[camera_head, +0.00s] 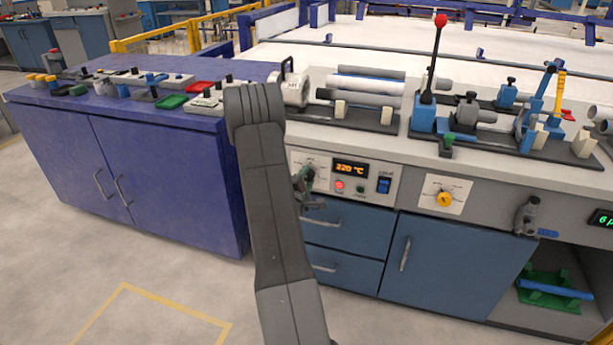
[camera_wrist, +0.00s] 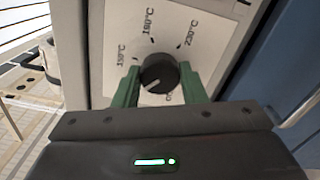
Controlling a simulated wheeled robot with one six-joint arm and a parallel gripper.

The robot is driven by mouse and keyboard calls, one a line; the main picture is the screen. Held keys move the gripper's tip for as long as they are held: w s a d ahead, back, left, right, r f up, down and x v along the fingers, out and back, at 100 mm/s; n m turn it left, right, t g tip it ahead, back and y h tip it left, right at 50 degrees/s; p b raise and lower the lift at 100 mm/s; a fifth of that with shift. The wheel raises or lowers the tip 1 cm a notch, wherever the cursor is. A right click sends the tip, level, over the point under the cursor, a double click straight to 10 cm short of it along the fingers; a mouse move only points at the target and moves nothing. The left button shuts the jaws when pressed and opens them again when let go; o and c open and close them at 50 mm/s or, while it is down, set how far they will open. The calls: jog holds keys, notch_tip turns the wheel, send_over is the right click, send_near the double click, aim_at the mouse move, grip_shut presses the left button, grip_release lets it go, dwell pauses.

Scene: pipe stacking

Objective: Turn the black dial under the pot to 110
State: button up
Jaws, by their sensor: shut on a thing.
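A whitish pot-like vessel (camera_head: 294,90) stands on the counter above. The orange display (camera_head: 351,169) seems to read 220 °C.
A red button (camera_head: 339,186) and a blue switch (camera_head: 384,185) are right of the dial. A yellow knob (camera_head: 444,199) is on a separate panel farther right. Blue drawers (camera_head: 345,235) lie below. Pipes (camera_head: 365,85) and clamps are on the counter.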

jog(key=shift+f+n+p, duration=0.1)
jog(key=shift+n+p, duration=0.25)
jog(key=shift+n, duration=0.65)
jog(key=o, duration=1)
jog(key=v, duration=1.4)
jog(key=shift+p, duration=0.35)
